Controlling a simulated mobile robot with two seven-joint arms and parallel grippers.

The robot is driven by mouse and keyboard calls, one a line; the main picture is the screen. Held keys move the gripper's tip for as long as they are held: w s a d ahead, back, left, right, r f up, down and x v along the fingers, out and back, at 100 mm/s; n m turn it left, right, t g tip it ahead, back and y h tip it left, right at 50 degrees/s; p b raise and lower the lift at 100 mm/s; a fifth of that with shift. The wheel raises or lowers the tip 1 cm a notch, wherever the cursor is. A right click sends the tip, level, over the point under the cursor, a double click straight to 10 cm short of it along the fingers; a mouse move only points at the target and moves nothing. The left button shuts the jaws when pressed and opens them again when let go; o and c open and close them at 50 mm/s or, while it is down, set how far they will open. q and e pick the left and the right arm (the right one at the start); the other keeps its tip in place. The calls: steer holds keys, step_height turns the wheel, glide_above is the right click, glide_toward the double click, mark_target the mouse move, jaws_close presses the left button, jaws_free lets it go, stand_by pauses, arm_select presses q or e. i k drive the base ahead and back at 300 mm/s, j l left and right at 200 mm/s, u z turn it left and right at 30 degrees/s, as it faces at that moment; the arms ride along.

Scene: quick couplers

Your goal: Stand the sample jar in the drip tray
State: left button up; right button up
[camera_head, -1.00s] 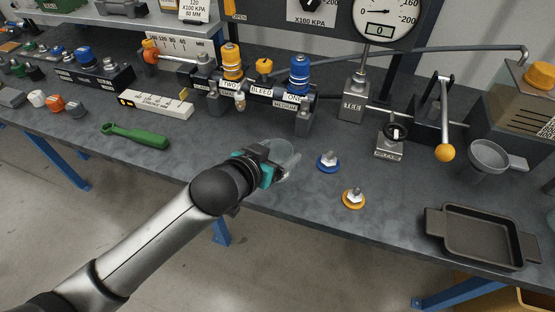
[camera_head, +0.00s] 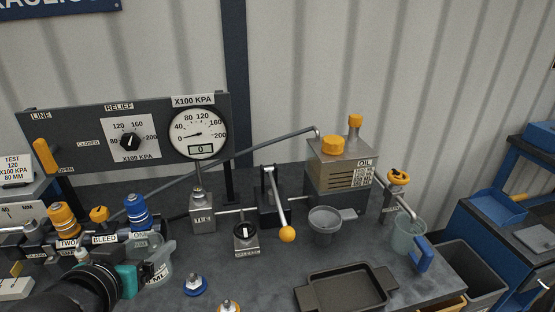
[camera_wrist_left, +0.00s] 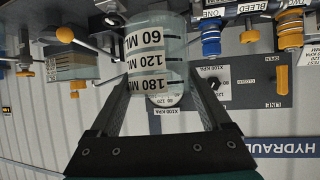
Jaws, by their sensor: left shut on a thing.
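The sample jar (camera_head: 162,266) is clear, with a white label. Its 60, 120 and 180 ML marks show upside down on the jar (camera_wrist_left: 157,60) in the left wrist view. My left gripper (camera_head: 143,276) is shut on the jar, one finger along each side. It holds the jar at the lower left of the head view, in front of the blue-capped coupler. The drip tray (camera_head: 305,299) is a dark, shallow rectangular tray with side handles, at the bench front right of the gripper. It looks empty and is partly cut off. My right gripper is out of view.
A blue-ringed fitting (camera_head: 195,286) and an orange-ringed fitting (camera_head: 228,306) stand between jar and tray. Behind the tray are a grey cup (camera_head: 325,224), a lever with an orange knob (camera_head: 287,234) and the oil unit (camera_head: 342,165). A clear jug (camera_head: 408,235) with a blue handle stands right.

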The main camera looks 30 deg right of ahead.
mark_target(346, 294)
steer(key=k+l, duration=0.1)
steer(key=l, duration=0.35)
steer(key=k+l, duration=0.1)
steer(key=l, duration=0.4)
steer(key=k+l, duration=0.15)
steer(key=l, duration=0.3)
steer(key=k+l, duration=0.1)
steer(key=l, duration=0.35)
